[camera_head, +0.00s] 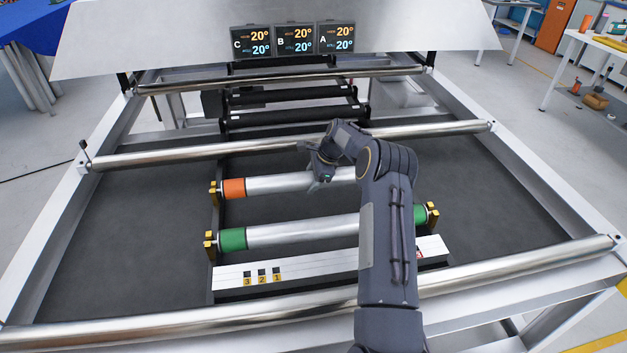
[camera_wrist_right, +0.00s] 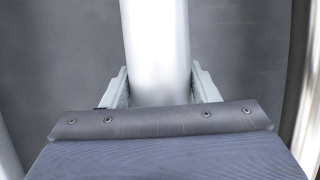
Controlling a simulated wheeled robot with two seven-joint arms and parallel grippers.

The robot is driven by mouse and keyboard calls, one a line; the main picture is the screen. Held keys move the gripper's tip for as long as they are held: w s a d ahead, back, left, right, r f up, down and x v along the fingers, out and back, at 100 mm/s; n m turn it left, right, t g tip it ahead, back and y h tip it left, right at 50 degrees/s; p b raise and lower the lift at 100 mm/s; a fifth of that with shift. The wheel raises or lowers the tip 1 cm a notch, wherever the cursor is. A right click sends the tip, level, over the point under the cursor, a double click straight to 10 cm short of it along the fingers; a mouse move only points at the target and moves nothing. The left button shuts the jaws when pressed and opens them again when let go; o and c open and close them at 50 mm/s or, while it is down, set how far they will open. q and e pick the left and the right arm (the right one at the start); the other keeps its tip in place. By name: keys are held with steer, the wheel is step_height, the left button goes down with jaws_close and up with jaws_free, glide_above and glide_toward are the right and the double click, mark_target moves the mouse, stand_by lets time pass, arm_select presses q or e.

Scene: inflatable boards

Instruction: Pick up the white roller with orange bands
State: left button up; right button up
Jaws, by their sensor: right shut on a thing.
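The white roller with orange bands (camera_head: 275,185) lies across the machine in the head view, its left orange band showing and its right end hidden behind my right arm. My right gripper (camera_head: 318,180) is at the middle of this roller and shut on it. In the right wrist view the white roller (camera_wrist_right: 156,50) runs between the two fingers of my right gripper (camera_wrist_right: 160,90). I cannot tell whether the roller is lifted off its yellow holders. My left gripper is not in view.
A roller with green bands (camera_head: 300,232) rests in yellow holders (camera_head: 210,245) nearer to me. A white strip (camera_head: 300,272) numbered 3, 2, 1 lies in front of it. Shiny metal bars (camera_head: 200,153) cross the frame behind and in front. Displays (camera_head: 293,40) stand at the back.

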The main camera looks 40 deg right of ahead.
steer(key=c, duration=0.7)
steer(key=shift+r, duration=0.15)
steer(key=shift+r, duration=0.1)
